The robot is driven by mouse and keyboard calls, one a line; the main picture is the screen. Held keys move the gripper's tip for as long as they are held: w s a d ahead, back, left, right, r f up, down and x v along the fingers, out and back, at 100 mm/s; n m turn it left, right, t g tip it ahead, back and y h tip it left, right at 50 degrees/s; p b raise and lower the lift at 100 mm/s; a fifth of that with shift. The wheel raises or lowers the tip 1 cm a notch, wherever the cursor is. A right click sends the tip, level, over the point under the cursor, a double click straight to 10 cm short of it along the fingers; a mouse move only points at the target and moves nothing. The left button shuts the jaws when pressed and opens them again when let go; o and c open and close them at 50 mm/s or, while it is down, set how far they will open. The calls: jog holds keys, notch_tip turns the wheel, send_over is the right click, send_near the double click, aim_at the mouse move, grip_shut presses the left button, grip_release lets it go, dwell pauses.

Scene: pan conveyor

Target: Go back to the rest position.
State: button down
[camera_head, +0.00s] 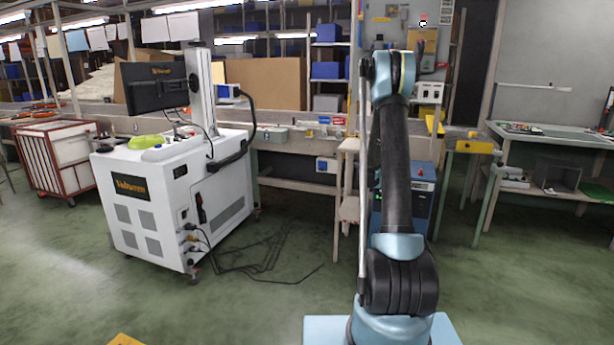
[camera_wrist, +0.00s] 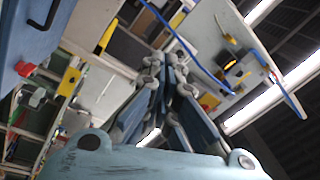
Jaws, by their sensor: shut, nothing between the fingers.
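My gripper (camera_wrist: 168,62) shows in the wrist view, its fingers drawn together with nothing held. The wrist view looks tilted, with shelving and ceiling lights behind the fingers. In the head view my arm (camera_head: 396,170) stands nearly upright from its light blue base and bends at the top. The gripper itself cannot be made out in the head view.
A white wheeled cabinet (camera_head: 215,216) with a monitor (camera_head: 155,86) stands at the left, cables trailing on the green floor. A red-framed cart (camera_head: 58,160) is behind it. Workbenches and shelves line the back. A table (camera_head: 560,138) stands at the right. The near floor is mostly clear.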

jog(key=s+a+r+n+g+y, duration=0.1)
jog(key=s+a+r+n+y, duration=0.35)
jog(key=s+a, duration=0.25)
jog(key=s+a+r+n+g+y, duration=0.2)
jog(key=s+a+r+n+y, duration=0.1)
jog(key=s+a+n+y, duration=0.25)
jog(key=s+a+f+n+g, duration=0.15)
jog(key=s+a, duration=0.25)
jog(key=s, duration=0.6)
jog(key=s+d+f+n+g+h, duration=0.1)
jog(key=s+f+g, duration=0.3)
jog(key=s, duration=1.1)
jog(key=s+d+f+n+g+h, duration=0.1)
jog(key=s+f+g, duration=0.3)
jog(key=s+f, duration=0.4)
jog(key=s+d+f+n+g+h, duration=0.1)
jog(key=s+f+n+g, duration=0.2)
jog(key=s, duration=1.9)
notch_tip(320, 180, down, 3)
jog(key=shift+s+r+g+h, duration=0.1)
jog(key=shift+s+g+h, duration=0.2)
jog(key=shift+g, duration=0.15)
